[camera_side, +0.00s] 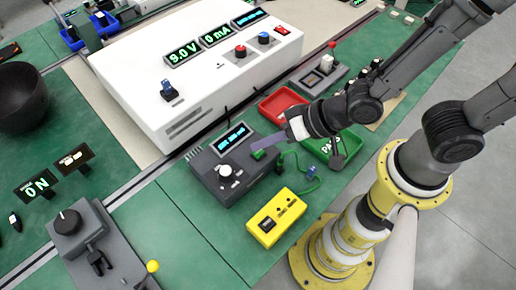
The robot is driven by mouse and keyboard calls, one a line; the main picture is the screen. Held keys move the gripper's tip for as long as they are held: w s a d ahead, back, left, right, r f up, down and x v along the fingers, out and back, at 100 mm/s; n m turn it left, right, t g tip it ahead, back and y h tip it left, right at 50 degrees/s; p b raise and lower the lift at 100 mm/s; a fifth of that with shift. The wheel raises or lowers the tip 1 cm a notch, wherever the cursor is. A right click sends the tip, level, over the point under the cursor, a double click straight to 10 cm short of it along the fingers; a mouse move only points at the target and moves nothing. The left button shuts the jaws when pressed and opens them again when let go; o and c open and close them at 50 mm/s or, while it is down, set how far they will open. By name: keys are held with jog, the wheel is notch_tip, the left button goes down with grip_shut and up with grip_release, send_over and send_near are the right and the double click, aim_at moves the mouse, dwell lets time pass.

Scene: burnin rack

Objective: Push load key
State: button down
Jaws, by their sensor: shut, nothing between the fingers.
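The dark grey box (222,172) with a blue-lit display (231,138) and a white knob (225,171) stands on the green bench mat. A small green key (259,155) is on its right side, which looks like the load key. My gripper (254,147) is shut and empty, its pale purple fingers reaching in from the right. The fingertips are right at the green key in the picture. I cannot tell whether they touch it or hover just above it, and they partly cover that corner of the box.
A large white power supply (190,75) showing 9.0 V and 0 mA stands behind. A red tray (283,104) and a green tray (345,152) lie right of the box. A yellow box (277,216) and green cable (312,172) are in front.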

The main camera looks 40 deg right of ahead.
jog(key=shift+f, duration=0.35)
jog(key=shift+f, duration=0.2)
dwell(0.4)
jog(key=shift+r, duration=0.65)
jog(key=shift+r, duration=0.1)
notch_tip(320, 180, up, 6)
jog(key=shift+f, duration=0.1)
dwell(0.7)
